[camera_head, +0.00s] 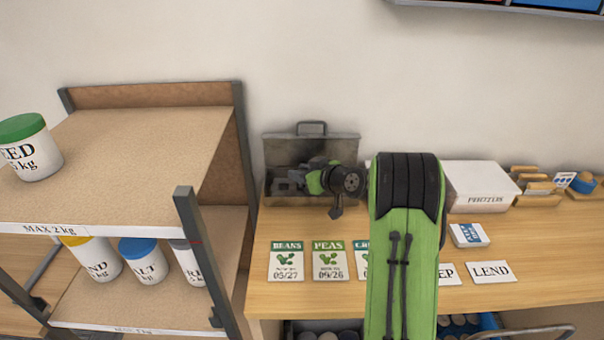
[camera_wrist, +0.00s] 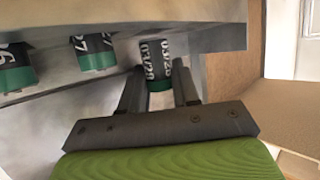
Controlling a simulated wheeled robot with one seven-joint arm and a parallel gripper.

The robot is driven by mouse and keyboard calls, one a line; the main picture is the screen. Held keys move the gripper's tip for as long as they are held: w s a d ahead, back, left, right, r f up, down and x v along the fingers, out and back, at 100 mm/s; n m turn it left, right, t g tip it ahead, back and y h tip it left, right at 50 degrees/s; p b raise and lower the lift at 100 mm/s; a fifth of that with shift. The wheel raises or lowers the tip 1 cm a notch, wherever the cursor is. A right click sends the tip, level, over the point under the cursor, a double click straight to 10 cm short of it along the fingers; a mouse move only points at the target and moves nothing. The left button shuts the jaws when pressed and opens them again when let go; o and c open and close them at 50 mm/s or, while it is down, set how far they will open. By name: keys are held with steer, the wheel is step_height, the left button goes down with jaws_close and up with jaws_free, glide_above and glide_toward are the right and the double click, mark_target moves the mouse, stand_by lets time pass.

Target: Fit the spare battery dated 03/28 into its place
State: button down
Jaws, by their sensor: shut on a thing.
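A battery (camera_wrist: 155,52), dark with a green end and the date 03/28 in pale print, shows in the wrist view. My gripper (camera_wrist: 159,80) is shut on it, one finger on each side near the green end. I cannot tell whether the battery still touches its support. Two similar batteries stand to the left, one marked with a date ending in 27 (camera_wrist: 94,52) and one with a date ending in 6 (camera_wrist: 15,68). In the head view a green and black power drill (camera_head: 345,181) lies in an open grey metal case (camera_head: 340,145). My green arm hides my gripper there.
The workbench (camera_head: 285,225) holds seed cards (camera_head: 286,261), a white box (camera_head: 482,185), a small card stack (camera_head: 469,235) and a LEND card (camera_head: 491,272). A shelf rack (camera_head: 140,150) with tubs stands at the left. A pale edge (camera_wrist: 110,15) runs above the batteries.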

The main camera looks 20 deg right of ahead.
steer(key=shift+f+b, duration=1.05)
steer(key=shift+b, duration=0.45)
stand_by(0.4)
